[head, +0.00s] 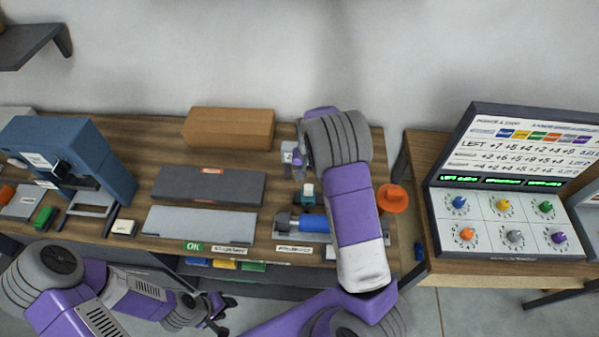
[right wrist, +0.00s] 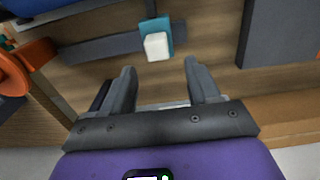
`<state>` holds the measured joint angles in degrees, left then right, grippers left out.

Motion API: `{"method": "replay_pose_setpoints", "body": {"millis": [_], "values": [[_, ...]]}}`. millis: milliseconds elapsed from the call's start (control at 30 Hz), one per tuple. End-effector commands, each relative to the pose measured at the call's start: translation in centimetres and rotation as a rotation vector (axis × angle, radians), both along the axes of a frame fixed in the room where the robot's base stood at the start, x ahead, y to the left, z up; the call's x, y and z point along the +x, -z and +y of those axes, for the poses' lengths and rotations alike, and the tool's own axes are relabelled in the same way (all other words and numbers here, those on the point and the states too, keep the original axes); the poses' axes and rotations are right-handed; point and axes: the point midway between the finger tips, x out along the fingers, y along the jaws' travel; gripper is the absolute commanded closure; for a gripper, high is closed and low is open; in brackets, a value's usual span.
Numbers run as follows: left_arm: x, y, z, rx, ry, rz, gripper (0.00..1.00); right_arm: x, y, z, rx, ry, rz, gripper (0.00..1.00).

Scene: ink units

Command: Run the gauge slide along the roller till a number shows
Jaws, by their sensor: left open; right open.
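The gauge slide, a teal piece with a white block (head: 308,190), sits on the workbench behind the blue roller (head: 312,223). In the right wrist view the teal slide (right wrist: 164,24) straddles a grey bar, its white block facing my fingers. The blue roller (right wrist: 32,6) shows at that view's upper left corner. My right gripper (right wrist: 160,72) is open and empty, the slide just beyond its fingertips and apart from them. In the head view my right arm partly covers the roller's right side. My left gripper (head: 218,310) is open and empty, low in front of the bench. I see no number on the slide.
An orange round part (head: 393,199) stands right of my right arm. Grey slabs (head: 208,186) lie left of the roller, with a cardboard box (head: 229,127) behind. A blue press (head: 62,155) stands left. A panel with knobs (head: 503,221) is on the right-hand table.

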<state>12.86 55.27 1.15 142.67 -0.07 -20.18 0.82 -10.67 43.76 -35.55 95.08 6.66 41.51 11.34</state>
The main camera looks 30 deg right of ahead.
Motion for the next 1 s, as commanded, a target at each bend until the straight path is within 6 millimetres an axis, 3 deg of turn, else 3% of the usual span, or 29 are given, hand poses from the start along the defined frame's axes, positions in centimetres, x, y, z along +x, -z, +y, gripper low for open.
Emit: {"method": "replay_pose_setpoints", "body": {"millis": [400, 567, 833, 1000], "values": [[-0.1, -0.1, 0.0, 0.000, -0.001, 0.001, 0.57, -0.1, 6.0, 0.0, 0.000, 0.000, 0.004, 0.40], [0.0, -0.1, 0.0, 0.000, 0.000, 0.001, 0.57, 0.0, 7.1, 0.0, 0.000, -0.002, 0.001, 0.40], [0.0, -0.1, 0.0, 0.000, 0.000, 0.001, 0.57, 0.0, 7.3, 0.0, 0.000, -0.001, 0.000, 0.40], [0.0, -0.1, 0.0, 0.000, 0.000, 0.001, 0.57, 0.0, 7.3, 0.0, 0.000, -0.001, 0.000, 0.65]]}}
